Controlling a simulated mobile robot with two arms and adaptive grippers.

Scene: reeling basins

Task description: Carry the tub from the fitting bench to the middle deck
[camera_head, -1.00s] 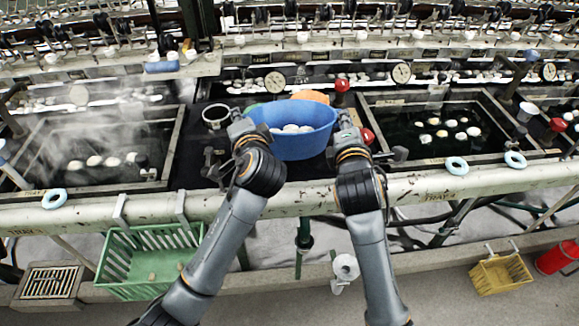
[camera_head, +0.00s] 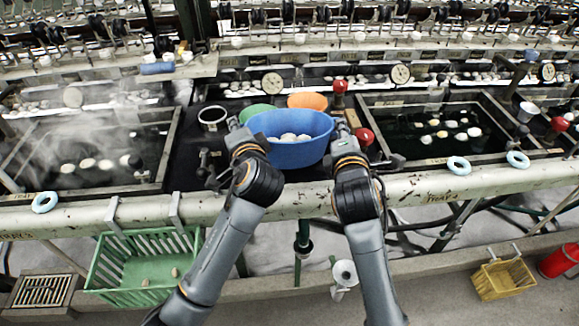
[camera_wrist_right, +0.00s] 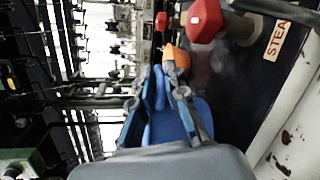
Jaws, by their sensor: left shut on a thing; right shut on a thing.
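The blue tub (camera_head: 290,152) with several white cocoons in it is held between my two grippers over the dark deck between the two basins. My left gripper (camera_head: 238,127) is shut on the tub's left side. My right gripper (camera_head: 338,124) is shut on its right side. In the right wrist view the blue tub (camera_wrist_right: 168,122) shows between the fingers of my right gripper (camera_wrist_right: 180,95). The tub looks about level. Its underside is hidden, so I cannot tell whether it touches the deck.
A green bowl (camera_head: 256,112) and an orange bowl (camera_head: 307,101) stand behind the tub. Red knobs (camera_head: 364,137) are close on its right. A white-rimmed cup (camera_head: 213,117) stands at left. Water basins flank the deck, and a pale pipe (camera_head: 290,205) runs along the front.

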